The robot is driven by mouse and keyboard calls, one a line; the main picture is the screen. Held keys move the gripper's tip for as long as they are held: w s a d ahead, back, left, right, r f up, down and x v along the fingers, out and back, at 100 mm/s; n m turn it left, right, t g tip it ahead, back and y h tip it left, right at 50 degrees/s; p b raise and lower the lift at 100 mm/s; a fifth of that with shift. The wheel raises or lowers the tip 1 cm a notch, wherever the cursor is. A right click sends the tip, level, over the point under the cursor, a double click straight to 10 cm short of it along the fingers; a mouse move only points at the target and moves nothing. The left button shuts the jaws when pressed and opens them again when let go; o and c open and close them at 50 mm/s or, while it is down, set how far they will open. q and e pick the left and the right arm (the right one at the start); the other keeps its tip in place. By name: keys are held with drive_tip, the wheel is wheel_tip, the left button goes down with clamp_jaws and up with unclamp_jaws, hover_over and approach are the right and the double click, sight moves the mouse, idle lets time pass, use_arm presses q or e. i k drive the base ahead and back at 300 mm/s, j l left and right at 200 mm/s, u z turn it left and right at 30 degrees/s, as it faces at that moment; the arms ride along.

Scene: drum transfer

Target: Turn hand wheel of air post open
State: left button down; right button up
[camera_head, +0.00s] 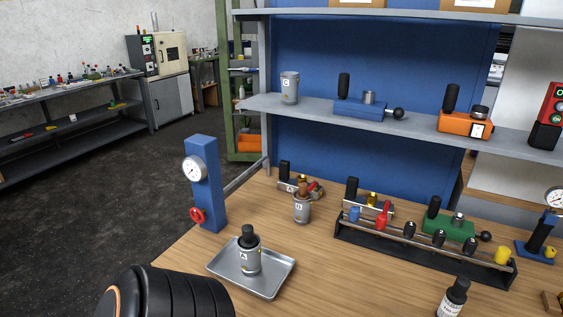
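The air post is a blue upright post (205,180) at the left end of the wooden workbench. It carries a round white gauge (194,168) near its top. A red hand wheel (197,215) sits low on its left face. I cannot tell from this view whether the wheel is open or closed. A dark, ribbed part of my own arm shows at the bottom left, in front of the bench. Neither gripper's fingers are in view.
A metal tray (222,267) with a can marked A (250,262) stands right of the post. A can marked B (302,209), a tool rack (345,234) and a black bottle (453,297) stand further right. A grey shelf (320,112) runs above the bench.

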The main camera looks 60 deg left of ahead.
sight(196, 216)
drive_tip(key=j+u, duration=0.1)
drive_tip(key=u, duration=2.55)
drive_tip(key=i+j+z, duration=0.15)
drive_tip(key=j, duration=0.25)
drive_tip(key=i+j+z, duration=0.1)
drive_tip(key=i+j, duration=0.15)
drive_tip(key=j, duration=0.2)
drive_tip(key=i+j+z, duration=0.15)
drive_tip(key=j, duration=0.25)
drive_tip(key=i+j+z, duration=0.15)
drive_tip(key=j, duration=0.3)
drive_tip(key=i+j+z, duration=0.15)
drive_tip(key=j, duration=0.35)
drive_tip(key=j+z, duration=0.1)
drive_tip(key=j, duration=0.35)
drive_tip(key=i, duration=0.05)
